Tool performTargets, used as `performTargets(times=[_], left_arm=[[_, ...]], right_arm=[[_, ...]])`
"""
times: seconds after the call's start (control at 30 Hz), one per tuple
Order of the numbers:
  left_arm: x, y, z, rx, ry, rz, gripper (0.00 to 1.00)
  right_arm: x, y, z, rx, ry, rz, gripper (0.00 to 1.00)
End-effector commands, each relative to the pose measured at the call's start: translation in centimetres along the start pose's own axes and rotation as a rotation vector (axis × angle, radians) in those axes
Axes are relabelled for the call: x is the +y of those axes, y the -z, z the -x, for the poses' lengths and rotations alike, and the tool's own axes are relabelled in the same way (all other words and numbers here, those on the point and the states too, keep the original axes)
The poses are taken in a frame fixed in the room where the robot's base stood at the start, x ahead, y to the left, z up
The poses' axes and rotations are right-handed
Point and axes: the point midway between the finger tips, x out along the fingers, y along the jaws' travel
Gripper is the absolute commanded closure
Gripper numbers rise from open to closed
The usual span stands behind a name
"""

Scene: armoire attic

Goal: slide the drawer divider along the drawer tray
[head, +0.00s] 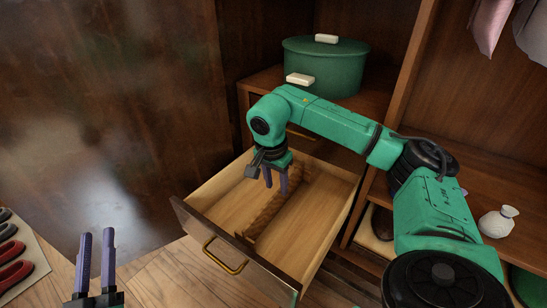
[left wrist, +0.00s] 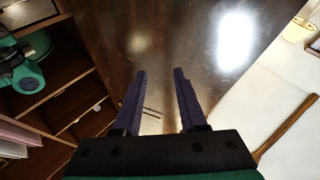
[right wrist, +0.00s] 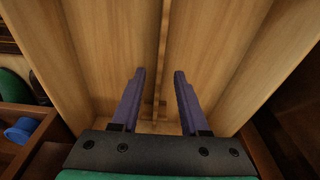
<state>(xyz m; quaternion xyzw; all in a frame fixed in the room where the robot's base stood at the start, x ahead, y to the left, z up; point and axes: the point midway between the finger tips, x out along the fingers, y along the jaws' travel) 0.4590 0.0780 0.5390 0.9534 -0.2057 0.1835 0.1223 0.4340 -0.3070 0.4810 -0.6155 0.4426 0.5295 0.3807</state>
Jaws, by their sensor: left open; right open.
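The drawer tray (head: 318,215) is an open, light wooden drawer pulled out from the cabinet. The drawer divider (head: 268,214), a brown wooden strip, runs along its floor from near the front to the back; it also shows in the right wrist view (right wrist: 163,45). My right gripper (head: 276,184) points down over the drawer, open and empty. In the right wrist view the divider lines up with the gap between its fingers (right wrist: 160,72); I cannot tell whether they touch it. My left gripper (head: 97,234) is open and empty, outside the drawer at the lower left.
A green lidded pot (head: 325,68) stands on the cabinet behind the drawer. A brass handle (head: 224,256) is on the drawer front. A white vase (head: 498,221) sits on the right shelf. Red shoes (head: 14,274) lie at the far left. A dark wooden panel (head: 110,110) fills the left.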

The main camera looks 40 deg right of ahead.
Motion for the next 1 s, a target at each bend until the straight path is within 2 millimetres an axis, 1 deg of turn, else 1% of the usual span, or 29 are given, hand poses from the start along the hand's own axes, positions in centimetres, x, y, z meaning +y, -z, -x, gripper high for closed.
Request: performTargets(times=[0.03,0.2,0.37,0.5,0.67,0.8,1.0], left_arm=[[0.0,-1.0,0.5,-0.036,0.005,0.009,0.59],[0.1,-4.7,2.7,-0.156,0.022,0.041,0.59],[0.2,-7.9,5.1,-0.266,0.037,0.071,0.59],[0.6,-10.5,7.4,-0.36,0.049,0.099,0.59],[1.0,-13.2,10.4,-0.467,0.063,0.13,0.59],[1.6,-15.3,13.1,-0.558,0.073,0.156,0.59],[2.5,-17.8,17.3,-0.684,0.089,0.196,0.59]], right_arm=[[0.0,0.0,0.5,0.0,0.001,0.0,0.55],[0.0,0.0,1.4,0.0,0.001,0.0,0.55],[-0.1,0.0,2.2,-0.001,0.001,0.0,0.55],[0.0,0.0,2.9,-0.001,0.0,0.001,0.55],[0.0,0.0,3.7,-0.001,0.001,0.0,0.55],[0.0,0.0,4.4,-0.001,0.001,0.0,0.55],[0.0,0.0,5.4,-0.001,0.001,-0.001,0.55]])
